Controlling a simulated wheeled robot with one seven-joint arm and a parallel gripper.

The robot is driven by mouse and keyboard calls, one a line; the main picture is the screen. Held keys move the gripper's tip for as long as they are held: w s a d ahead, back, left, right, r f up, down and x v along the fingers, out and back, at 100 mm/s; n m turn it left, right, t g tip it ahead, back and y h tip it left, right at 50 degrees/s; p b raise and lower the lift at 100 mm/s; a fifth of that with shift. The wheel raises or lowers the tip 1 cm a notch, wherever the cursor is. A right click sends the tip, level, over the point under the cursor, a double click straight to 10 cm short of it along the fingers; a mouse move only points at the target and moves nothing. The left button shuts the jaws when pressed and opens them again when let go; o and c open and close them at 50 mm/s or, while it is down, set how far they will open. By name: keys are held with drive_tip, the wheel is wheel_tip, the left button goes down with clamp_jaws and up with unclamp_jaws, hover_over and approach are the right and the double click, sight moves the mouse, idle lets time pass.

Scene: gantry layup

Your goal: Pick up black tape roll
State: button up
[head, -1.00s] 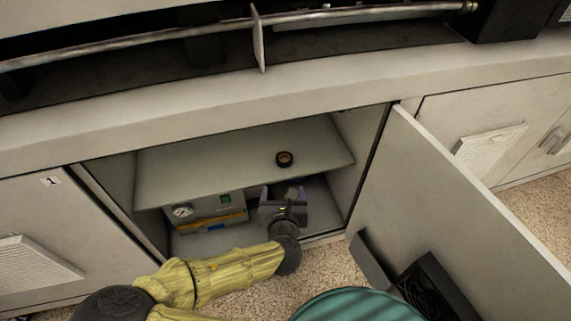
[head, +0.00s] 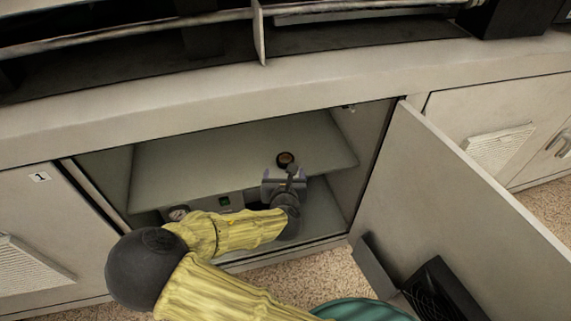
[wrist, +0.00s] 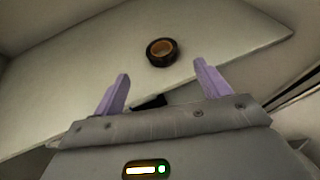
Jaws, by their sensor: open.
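The black tape roll (head: 286,159) lies flat on the cabinet's upper shelf (head: 200,160), close to the shelf's front edge. In the wrist view the tape roll (wrist: 161,52) shows a brown inner core and sits ahead of the fingertips, roughly midway between them. My gripper (head: 284,172) is at the shelf's front edge, just short of the tape roll. In the wrist view my gripper (wrist: 161,72) has its two purple fingers spread wide with nothing between them. The roll is apart from both fingers.
The open cabinet door (head: 450,190) stands to the right of my arm. A box with a gauge and green switch (head: 226,201) sits on the compartment below, partly hidden by my arm. The shelf around the roll is bare. The cabinet's side wall (head: 360,145) is to the right.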

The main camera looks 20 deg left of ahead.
sight(285, 163)
drive_tip(key=shift+x, duration=1.2)
drive_tip(key=b+x, duration=0.3)
drive_tip(key=x, duration=0.2)
drive_tip(key=shift+d+f, duration=0.15)
drive_tip(key=shift+f, duration=0.05)
drive_tip(key=c, duration=1)
